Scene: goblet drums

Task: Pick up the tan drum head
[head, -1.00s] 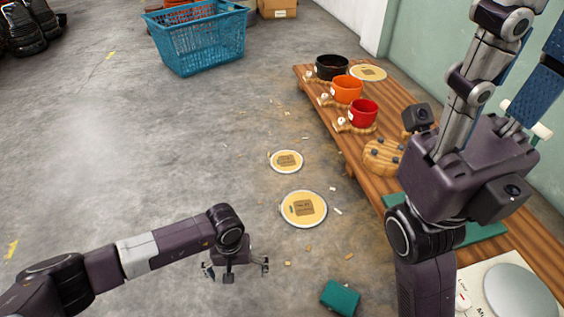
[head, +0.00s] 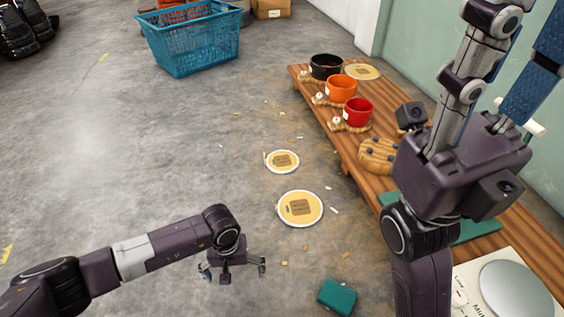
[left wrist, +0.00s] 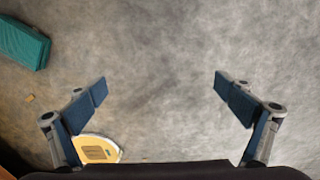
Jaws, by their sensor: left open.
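Two round tan drum heads with pale rims and brown patches lie flat on the concrete floor: a larger one (head: 300,220) and a smaller one (head: 283,155) beyond it. A third tan disc (head: 366,70) lies at the far end of the bench. My left gripper (head: 233,272) is open and empty, left of and nearer than the larger floor disc, apart from it. In the left wrist view my open fingers (left wrist: 160,85) have bare floor between them. A tan disc (left wrist: 97,138) shows there by the left finger, partly hidden.
A wooden bench (head: 345,142) on the right carries black (head: 325,68), orange (head: 341,90) and red (head: 357,113) drum shells. A teal block (head: 337,297) lies on the floor near the bench. A blue basket (head: 192,45) stands far back.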

